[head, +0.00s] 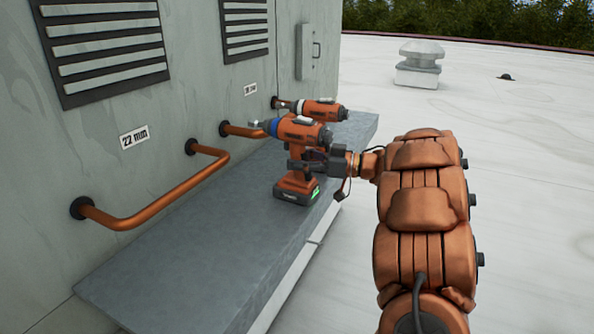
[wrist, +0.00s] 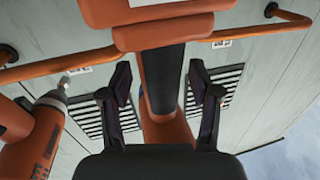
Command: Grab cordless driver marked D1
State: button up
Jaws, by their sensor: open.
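The nearer orange cordless driver (head: 297,130), with a blue ring behind its chuck, stands upright on the grey ledge. Its chuck points left toward the wall. A second orange driver (head: 322,109) stands behind it, partly hidden, with a pale ring; another driver (wrist: 30,140) shows at the left of the wrist view. I cannot read a D1 mark on either. My gripper (head: 322,162) is open at the nearer driver's grip. In the wrist view, my gripper (wrist: 160,78) has one finger on each side of the driver's dark handle (wrist: 163,75), with visible gaps.
The grey ledge (head: 200,255) runs along the panelled wall. Copper pipes jut from the wall, one near pipe (head: 160,210) below the "22 mm" label (head: 134,136). White roof (head: 500,180) lies open at the right, with a vent (head: 419,65) farther back.

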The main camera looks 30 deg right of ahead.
jog(key=shift+c, duration=0.4)
grip_shut()
jog(key=shift+r, duration=0.1)
